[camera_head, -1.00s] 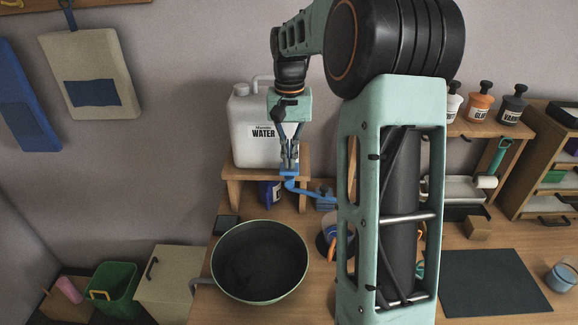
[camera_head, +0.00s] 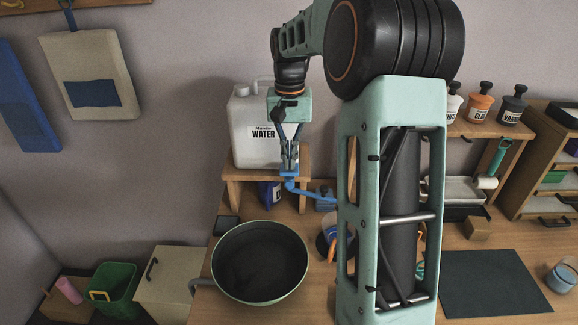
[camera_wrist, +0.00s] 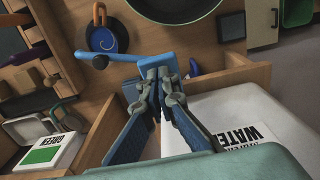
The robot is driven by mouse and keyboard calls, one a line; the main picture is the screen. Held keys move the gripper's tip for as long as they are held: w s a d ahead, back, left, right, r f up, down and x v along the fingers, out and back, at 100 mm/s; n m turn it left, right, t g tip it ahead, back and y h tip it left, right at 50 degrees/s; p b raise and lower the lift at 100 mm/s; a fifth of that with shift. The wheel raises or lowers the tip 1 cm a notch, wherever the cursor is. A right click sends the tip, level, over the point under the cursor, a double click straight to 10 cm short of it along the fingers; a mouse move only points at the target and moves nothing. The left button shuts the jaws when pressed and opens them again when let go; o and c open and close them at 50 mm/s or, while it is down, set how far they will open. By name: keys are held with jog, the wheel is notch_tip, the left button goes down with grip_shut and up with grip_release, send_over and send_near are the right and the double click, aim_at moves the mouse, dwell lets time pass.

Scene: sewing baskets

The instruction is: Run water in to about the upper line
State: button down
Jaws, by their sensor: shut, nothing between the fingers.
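The white water container (camera_head: 250,130), labelled WATER, stands on a small wooden stand; its label also shows in the wrist view (camera_wrist: 232,135). The dark green-rimmed pan (camera_head: 298,238) is on the table, in front of the stand. I make out no water stream or level lines.
A blue round item with an orange part (camera_wrist: 108,38) lies near the tap. A dark mat (camera_head: 490,280) is on the right of the table, bins (camera_head: 118,285) on the floor at left. My arm hides the table's middle.

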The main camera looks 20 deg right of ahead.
jog(key=shift+s+a+f+b, duration=0.1)
jog(key=shift+s+f+b, duration=0.05)
jog(key=shift+f+b, duration=0.35)
jog(key=shift+s+f+b, duration=0.15)
jog(key=shift+f+b, duration=0.15)
jog(key=shift+f, duration=0.25)
jog(key=r+p, duration=0.2)
jog(key=w+r+p, duration=0.1)
jog(key=r+p, duration=0.1)
jog(key=p, duration=0.1)
jog(key=w+r+p, duration=0.1)
jog(key=r+p, duration=0.1)
jog(key=r, duration=0.1)
jog(key=shift+d+p, duration=0.4)
jog(key=shift+f, duration=0.1)
